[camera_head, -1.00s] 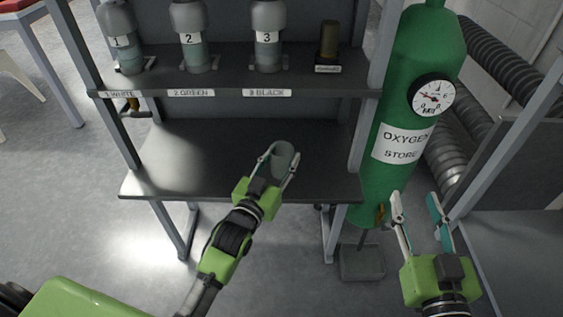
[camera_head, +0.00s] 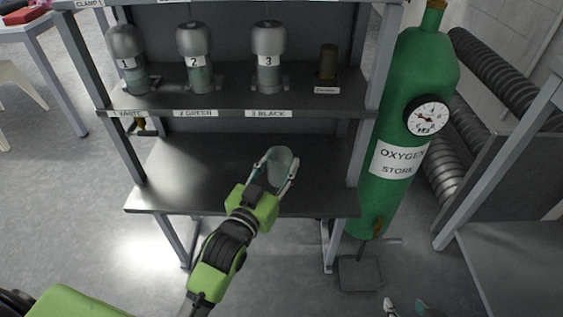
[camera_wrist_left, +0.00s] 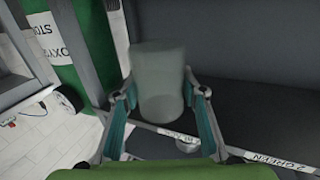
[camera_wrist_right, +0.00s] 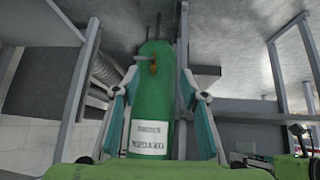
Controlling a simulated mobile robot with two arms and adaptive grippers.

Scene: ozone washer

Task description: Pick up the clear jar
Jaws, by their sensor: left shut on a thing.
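The clear jar (camera_head: 279,165) is a greyish, see-through cylinder over the lower shelf in the head view. My left gripper (camera_head: 273,172) has its fingers on both sides of the jar and is shut on it. In the left wrist view the jar (camera_wrist_left: 160,80) stands between the two teal fingers. Whether its base touches the shelf is hard to tell. My right gripper (camera_head: 404,305) shows only its fingertips at the bottom edge of the head view. In the right wrist view its fingers (camera_wrist_right: 160,95) are spread apart with nothing between them, facing the green cylinder.
The lower shelf (camera_head: 190,170) is otherwise bare. Above it, the upper shelf (camera_head: 225,105) carries numbered bottles 1, 2 and 3 (camera_head: 268,60) and a small brown item (camera_head: 328,62). A green oxygen cylinder (camera_head: 395,110) with a gauge stands right of the rack.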

